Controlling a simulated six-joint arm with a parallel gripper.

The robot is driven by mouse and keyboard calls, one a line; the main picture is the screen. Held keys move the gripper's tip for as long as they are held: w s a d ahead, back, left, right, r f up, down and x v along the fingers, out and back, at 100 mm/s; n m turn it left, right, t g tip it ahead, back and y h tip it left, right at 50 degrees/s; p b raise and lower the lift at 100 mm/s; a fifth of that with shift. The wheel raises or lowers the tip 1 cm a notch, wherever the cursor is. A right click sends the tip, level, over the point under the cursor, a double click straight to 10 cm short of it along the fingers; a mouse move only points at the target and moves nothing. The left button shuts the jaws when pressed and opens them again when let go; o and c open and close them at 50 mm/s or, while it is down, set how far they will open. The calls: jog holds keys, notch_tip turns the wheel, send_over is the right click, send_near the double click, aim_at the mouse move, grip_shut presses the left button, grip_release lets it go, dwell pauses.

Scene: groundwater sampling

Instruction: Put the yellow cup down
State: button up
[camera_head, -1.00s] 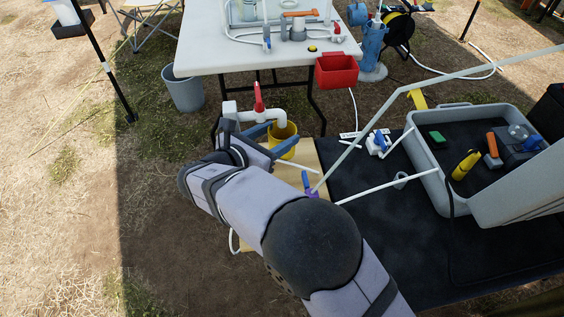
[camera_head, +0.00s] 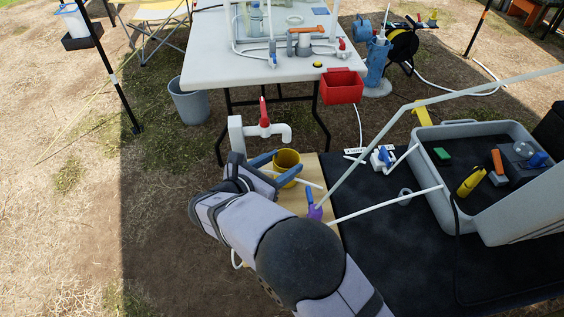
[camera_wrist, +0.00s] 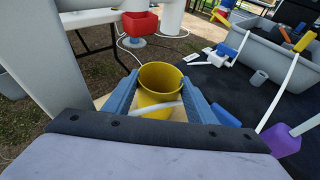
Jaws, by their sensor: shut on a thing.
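The yellow cup (camera_head: 287,164) is upright and its open rim faces up. My gripper (camera_head: 278,168) is shut on it, with a blue finger on each side. In the wrist view the cup (camera_wrist: 158,86) sits between the two blue fingers (camera_wrist: 158,98), and its inside looks empty. A pale wooden board (camera_head: 312,168) lies below the cup. I cannot tell whether the cup's base touches the board. A white tube end crosses in front of the cup's lower part in the wrist view.
A white tap with a red handle (camera_head: 263,113) stands just behind the cup. A grey tray (camera_head: 433,131) stands on the dark mat (camera_head: 385,240). A red bin (camera_head: 343,86) hangs at the white table (camera_head: 215,55).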

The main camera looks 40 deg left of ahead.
jog(key=shift+f, duration=0.2)
jog(key=o, duration=0.8)
jog(key=shift+c, duration=0.2)
jog(key=shift+r, duration=0.2)
jog(key=shift+s+r, duration=0.1)
jog(key=v, duration=1.1)
jog(key=shift+s, duration=0.4)
jog(key=shift+r, duration=0.1)
